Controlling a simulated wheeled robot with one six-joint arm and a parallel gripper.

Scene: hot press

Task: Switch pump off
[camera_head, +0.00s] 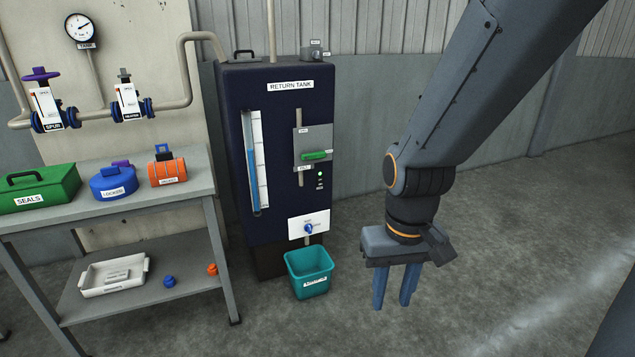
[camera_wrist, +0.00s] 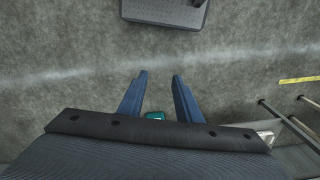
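The dark blue tank labelled RETURN TANK (camera_head: 284,110) stands against the wall in the head view. On its front is a grey switch panel with a green handle (camera_head: 315,155), which lies level; its small labels are too blurred to read surely. A small lit indicator (camera_head: 320,173) sits below it. No part in view is legibly labelled as the pump. My gripper (camera_head: 393,304) hangs pointing down to the right of the tank, clear of the panel. Its two blue fingers are apart with nothing between them, as the wrist view (camera_wrist: 159,75) also shows.
A teal bin (camera_head: 309,283) stands on the floor below a blue valve knob (camera_head: 308,229). A grey table (camera_head: 110,217) at left holds a green SEALS box (camera_head: 38,188), a blue container and an orange container. Pipes with valves run behind. Floor at right is clear.

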